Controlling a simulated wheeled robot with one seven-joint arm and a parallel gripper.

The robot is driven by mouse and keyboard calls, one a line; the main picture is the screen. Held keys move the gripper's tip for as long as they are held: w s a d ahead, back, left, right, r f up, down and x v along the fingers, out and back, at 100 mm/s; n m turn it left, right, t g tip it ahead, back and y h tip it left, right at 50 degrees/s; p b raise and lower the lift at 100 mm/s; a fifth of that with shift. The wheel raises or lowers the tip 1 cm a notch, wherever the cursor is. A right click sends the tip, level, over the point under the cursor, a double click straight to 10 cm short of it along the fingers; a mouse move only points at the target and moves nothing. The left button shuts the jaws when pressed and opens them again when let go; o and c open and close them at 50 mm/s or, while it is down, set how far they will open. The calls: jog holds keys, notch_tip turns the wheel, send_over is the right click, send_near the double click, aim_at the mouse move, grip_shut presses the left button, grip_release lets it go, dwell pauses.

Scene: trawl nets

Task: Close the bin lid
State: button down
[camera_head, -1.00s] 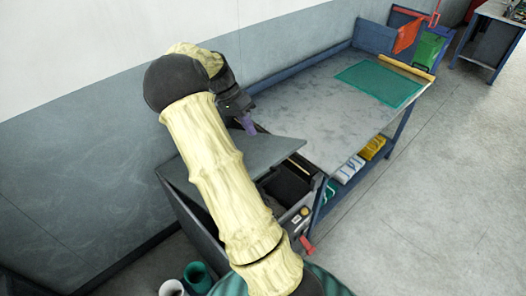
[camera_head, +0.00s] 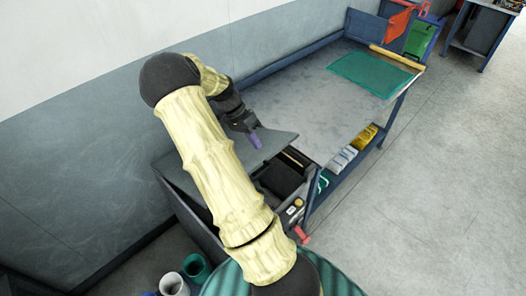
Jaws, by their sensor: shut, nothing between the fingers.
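The bin (camera_head: 191,209) is a dark grey box beside the workbench, partly hidden behind my arm. Its grey lid (camera_head: 266,147) is tilted, partly open, and a dark opening (camera_head: 284,177) shows under its right edge. My gripper (camera_head: 256,139) is above the lid with its purple fingers shut and empty. The fingertips are at or just above the lid's top face; I cannot tell whether they touch it.
The workbench (camera_head: 330,110) with a green mat (camera_head: 370,74) stands behind and right of the bin. Its lower shelf holds yellow and white items (camera_head: 347,155). Rolled tubes (camera_head: 173,284) stand at the bottom left. The floor at right is clear.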

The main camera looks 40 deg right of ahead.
aim_at(267, 161)
jog(key=p+x, duration=0.2)
jog(key=x, duration=0.4)
jog(key=shift+f, duration=0.15)
